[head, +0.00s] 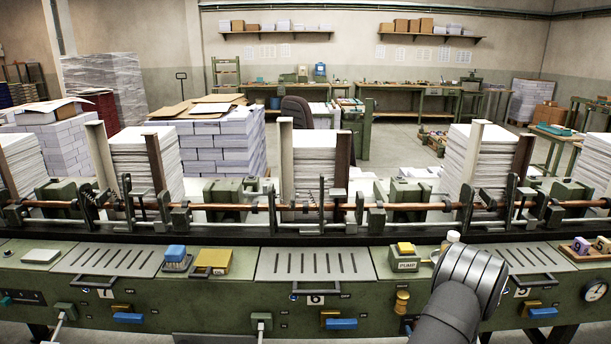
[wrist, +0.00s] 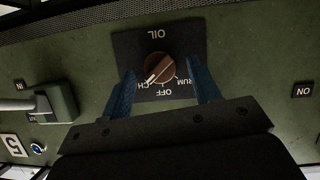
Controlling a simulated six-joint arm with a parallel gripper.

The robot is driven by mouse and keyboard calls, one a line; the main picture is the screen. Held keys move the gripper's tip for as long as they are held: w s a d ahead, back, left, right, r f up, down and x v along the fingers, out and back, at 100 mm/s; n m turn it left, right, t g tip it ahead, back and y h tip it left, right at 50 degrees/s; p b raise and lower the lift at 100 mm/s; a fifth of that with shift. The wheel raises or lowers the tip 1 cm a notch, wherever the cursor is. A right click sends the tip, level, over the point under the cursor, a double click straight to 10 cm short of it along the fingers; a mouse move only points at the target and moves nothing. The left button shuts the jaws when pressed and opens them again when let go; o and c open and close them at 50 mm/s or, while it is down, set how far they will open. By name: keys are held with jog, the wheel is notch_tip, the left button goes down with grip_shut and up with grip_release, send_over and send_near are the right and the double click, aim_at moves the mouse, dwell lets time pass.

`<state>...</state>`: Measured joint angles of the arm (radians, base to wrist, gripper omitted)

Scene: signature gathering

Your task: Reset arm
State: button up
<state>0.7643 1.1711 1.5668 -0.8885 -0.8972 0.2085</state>
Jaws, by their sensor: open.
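My gripper (wrist: 160,68) shows in the wrist view with its two blue fingers spread apart and nothing held between them. A brown rotary knob (wrist: 160,66) on a black plate labelled OIL (wrist: 125,45) lies between the fingertips in the picture. Gaps show on both sides of the knob. Its white mark points to the lower left, towards a partly hidden label starting CH. OFF and a label ending RUM also show, upside down. In the head view my arm covers part of the machine's right front, and my gripper cannot be made out.
The green machine front (head: 215,295) carries a lever block (wrist: 58,103), a number 5 plate (wrist: 14,145) and an ON label (wrist: 303,91). In the head view, a yellow PUMP button (head: 406,248), paper stacks (head: 313,165) and a copper-coloured rod (head: 240,207) stand near the arm.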

jog(key=shift+a+f+n+h, duration=0.15)
jog(key=shift+n+h, duration=0.3)
jog(key=shift+n, duration=0.35)
jog(key=shift+a+r+n+h, duration=0.1)
jog(key=shift+n+h, duration=0.35)
jog(key=shift+n, duration=0.35)
jog(key=o, duration=1)
jog(key=shift+c, duration=0.2)
jog(key=s+a+r+m+g+h, duration=0.1)
jog(key=s+a+r+m+h, duration=0.15)
jog(key=s+r+m, duration=0.5)
jog(key=s+a+r+m+g+h, duration=0.1)
jog(key=s+r+m+g+h, duration=0.25)
jog(key=r, duration=0.75)
jog(key=w+d+f+t, duration=0.2)
jog(key=w+d+f, duration=0.2)
jog(key=w+d, duration=0.1)
jog(key=shift+w+d+y, duration=0.2)
jog(key=shift+d+y, duration=0.1)
jog(key=shift+d, duration=0.1)
jog(key=v, duration=1)
